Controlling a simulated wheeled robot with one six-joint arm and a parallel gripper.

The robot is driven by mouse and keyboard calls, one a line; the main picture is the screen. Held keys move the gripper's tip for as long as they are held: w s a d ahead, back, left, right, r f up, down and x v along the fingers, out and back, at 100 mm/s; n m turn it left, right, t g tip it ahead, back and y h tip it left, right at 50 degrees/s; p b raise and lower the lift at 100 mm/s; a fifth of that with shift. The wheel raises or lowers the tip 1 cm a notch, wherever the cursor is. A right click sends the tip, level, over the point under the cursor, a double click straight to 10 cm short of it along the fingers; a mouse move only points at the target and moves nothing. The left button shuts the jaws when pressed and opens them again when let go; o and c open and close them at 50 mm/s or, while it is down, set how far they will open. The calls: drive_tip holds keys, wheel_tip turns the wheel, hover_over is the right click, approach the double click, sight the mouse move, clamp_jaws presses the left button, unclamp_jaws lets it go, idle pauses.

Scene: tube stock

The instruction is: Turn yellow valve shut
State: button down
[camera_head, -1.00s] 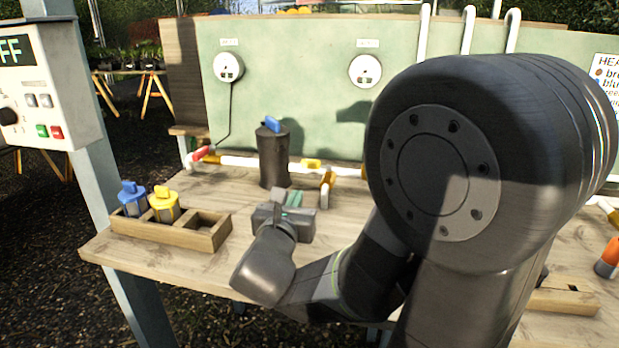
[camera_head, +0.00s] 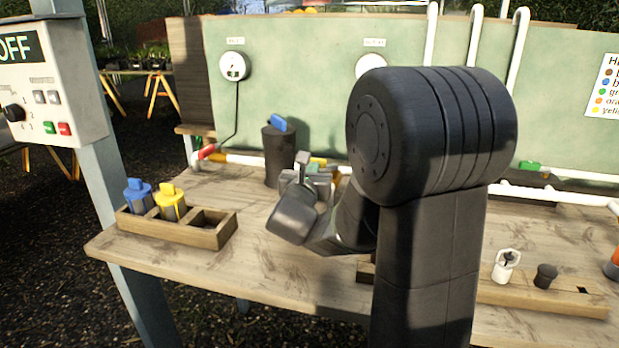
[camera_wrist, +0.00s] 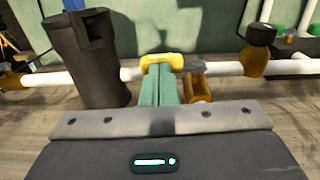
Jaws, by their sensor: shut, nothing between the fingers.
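The yellow valve handle (camera_wrist: 163,61) sits on the white pipe (camera_wrist: 225,68) in the wrist view and lies roughly in line with the pipe. My gripper (camera_wrist: 157,84) has its two green fingers together, pointing at the handle from the near side. The fingertips overlap the handle's near edge in the picture; I cannot tell if they touch it. In the head view my gripper (camera_head: 316,168) covers most of the valve.
A dark cylinder (camera_head: 279,157) with a blue top stands just left of my gripper. A yellow-orange fitting (camera_wrist: 200,89) is close on the right. A wooden holder (camera_head: 213,237) with blue and yellow capped items is at the left. A green panel (camera_head: 300,88) stands behind.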

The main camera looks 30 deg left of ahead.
drive_tip(key=shift+w, duration=0.15)
drive_tip(key=shift+w+a+r+m+h, duration=0.15)
drive_tip(key=shift+w+a+m+h, duration=0.2)
drive_tip(key=shift+h, duration=0.25)
drive_tip(key=shift+d+r, duration=0.1)
drive_tip(key=shift+s, duration=0.15)
